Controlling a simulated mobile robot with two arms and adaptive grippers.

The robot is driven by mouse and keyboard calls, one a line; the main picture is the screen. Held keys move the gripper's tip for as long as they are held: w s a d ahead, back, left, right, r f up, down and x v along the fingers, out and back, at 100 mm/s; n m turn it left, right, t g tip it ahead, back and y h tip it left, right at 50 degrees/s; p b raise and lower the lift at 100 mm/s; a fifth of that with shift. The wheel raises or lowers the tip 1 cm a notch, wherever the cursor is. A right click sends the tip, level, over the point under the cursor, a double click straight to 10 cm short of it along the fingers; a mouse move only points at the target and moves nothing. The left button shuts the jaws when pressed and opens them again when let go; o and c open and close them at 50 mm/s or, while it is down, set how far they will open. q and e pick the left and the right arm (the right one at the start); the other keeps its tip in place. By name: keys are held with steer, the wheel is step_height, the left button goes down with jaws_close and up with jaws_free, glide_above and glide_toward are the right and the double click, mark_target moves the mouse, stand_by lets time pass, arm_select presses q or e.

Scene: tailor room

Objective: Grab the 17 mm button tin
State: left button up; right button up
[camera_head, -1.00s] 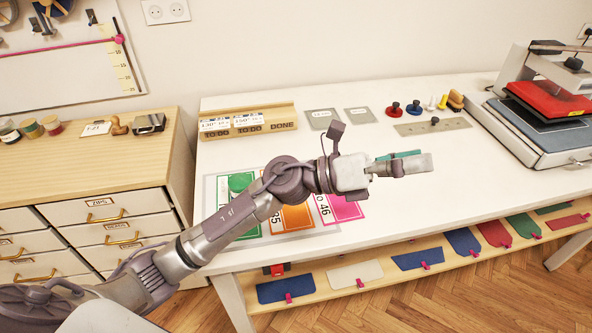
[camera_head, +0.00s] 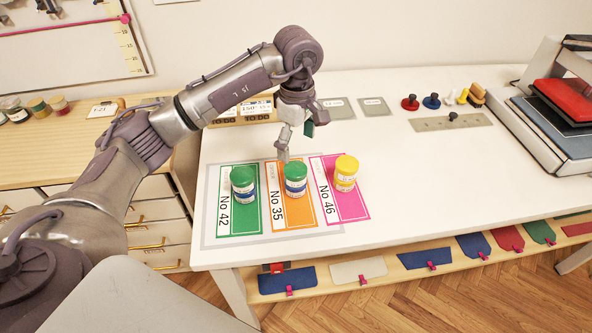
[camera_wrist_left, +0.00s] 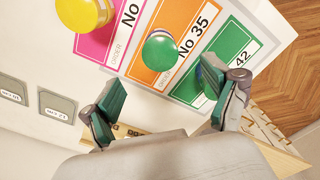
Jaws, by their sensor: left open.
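Three tins stand upright on coloured order cards: a green-lidded tin (camera_head: 243,184) on the green No 42 card, a green-lidded tin (camera_head: 295,181) on the orange No 35 card, and a yellow-lidded tin (camera_head: 345,174) on the pink No 46 card. Their size labels are too small to read, so I cannot tell which is the 17 mm one. My left gripper (camera_head: 291,143) is open and empty, above the table just behind the No 35 tin. In the left wrist view the No 35 tin (camera_wrist_left: 159,51) shows beyond the jaws; a finger partly hides the No 42 tin.
A TO DO rack (camera_head: 256,116) stands behind my left arm. Stamps, a metal plate (camera_head: 450,122) and a heat press (camera_head: 560,110) are at the right. Small jars (camera_head: 38,107) stand on the drawer cabinet at the left. The white table's front right is clear.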

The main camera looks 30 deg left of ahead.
mark_target(296, 168)
arm_select(q)
step_height(296, 168, down, 4)
steer(key=shift+r+p, duration=0.2)
steer(key=shift+p, duration=0.1)
steer(key=shift+f+p, duration=0.45)
steer(key=shift+f, duration=0.05)
steer(key=f, duration=0.2)
steer(key=f+p, duration=0.1)
steer(key=shift+a+f+p, duration=0.2)
steer(key=shift+f+p, duration=0.1)
steer(key=shift+f, duration=0.05)
steer(key=shift+w+f, duration=0.1)
steer(key=shift+f, duration=0.3)
steer(key=shift+c, duration=0.3)
steer(key=c, duration=1.3)
steer(key=shift+o, duration=0.2)
steer(key=shift+r, duration=0.1)
